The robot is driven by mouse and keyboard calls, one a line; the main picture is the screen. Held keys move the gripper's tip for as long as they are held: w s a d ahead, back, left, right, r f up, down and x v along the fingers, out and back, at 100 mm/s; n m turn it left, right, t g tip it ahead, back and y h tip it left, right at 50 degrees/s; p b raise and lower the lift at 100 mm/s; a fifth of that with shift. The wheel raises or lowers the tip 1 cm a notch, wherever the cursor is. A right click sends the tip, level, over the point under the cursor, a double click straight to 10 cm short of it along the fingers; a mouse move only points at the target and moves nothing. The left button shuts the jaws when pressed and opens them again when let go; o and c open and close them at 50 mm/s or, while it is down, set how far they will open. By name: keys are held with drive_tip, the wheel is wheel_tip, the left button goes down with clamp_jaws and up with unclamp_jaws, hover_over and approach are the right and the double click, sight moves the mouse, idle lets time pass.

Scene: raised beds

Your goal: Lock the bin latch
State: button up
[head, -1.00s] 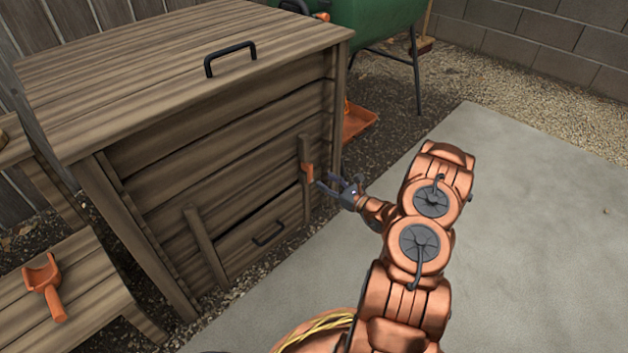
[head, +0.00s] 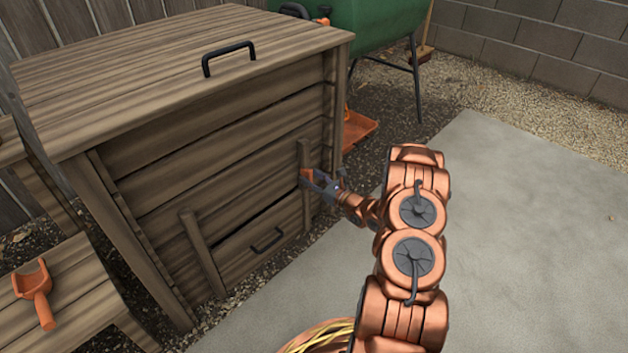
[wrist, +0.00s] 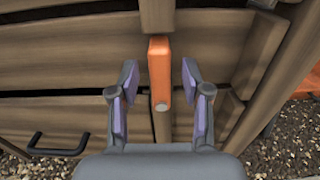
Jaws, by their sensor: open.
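The wooden bin (head: 200,150) stands at the left in the head view, with its lid down. Its orange latch (head: 307,177) sits on a vertical post on the front right. In the wrist view the latch (wrist: 159,72) hangs upright along the post, with a grey round pivot at its lower end. My gripper (head: 317,180) is at the latch in the head view. In the wrist view my gripper (wrist: 157,85) is open, one finger on each side of the latch, with a gap visible on both sides.
A black handle (head: 268,240) is on the low drawer front, left of my gripper. A green drum (head: 375,25) on legs and an orange tray (head: 358,130) stand behind the bin. An orange scoop (head: 36,290) lies on the wooden bench at left. The concrete slab (head: 520,230) at right is clear.

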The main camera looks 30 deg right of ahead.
clamp_jaws()
idle(0.3)
idle(0.3)
